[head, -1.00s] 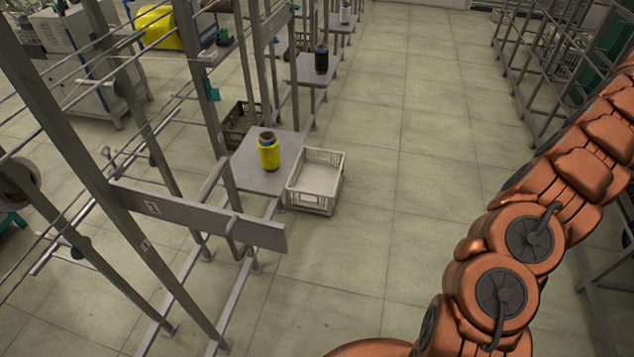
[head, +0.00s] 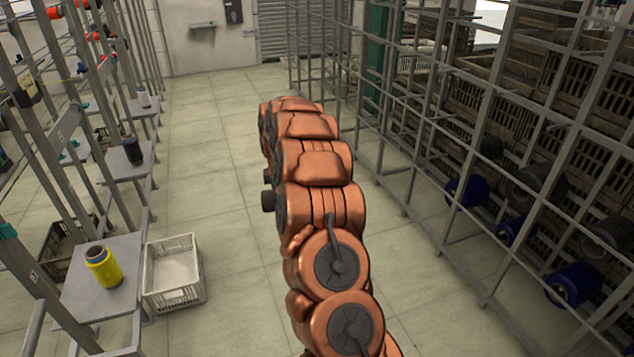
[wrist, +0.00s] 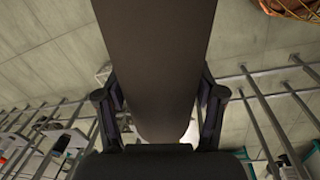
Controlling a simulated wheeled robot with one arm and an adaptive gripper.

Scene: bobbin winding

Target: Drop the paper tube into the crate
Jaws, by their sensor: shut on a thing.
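A plain dark brown paper tube (wrist: 155,65) fills the middle of the wrist view, close to the camera. My gripper (wrist: 158,105) is shut on it, with one finger on each side of the tube. In the head view my arm runs up the middle, and neither the gripper nor the tube shows there. A white plastic crate (head: 176,298) stands on the floor at the lower left of the head view, left of my arm. The part of its inside that shows looks empty.
A yellow spool (head: 102,268) stands on a grey shelf plate (head: 88,305) beside the crate. A dark spool (head: 132,150) stands farther back. A metal rack (head: 440,160) with blue spools lines the right side. The floor aisle (head: 222,180) between is clear.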

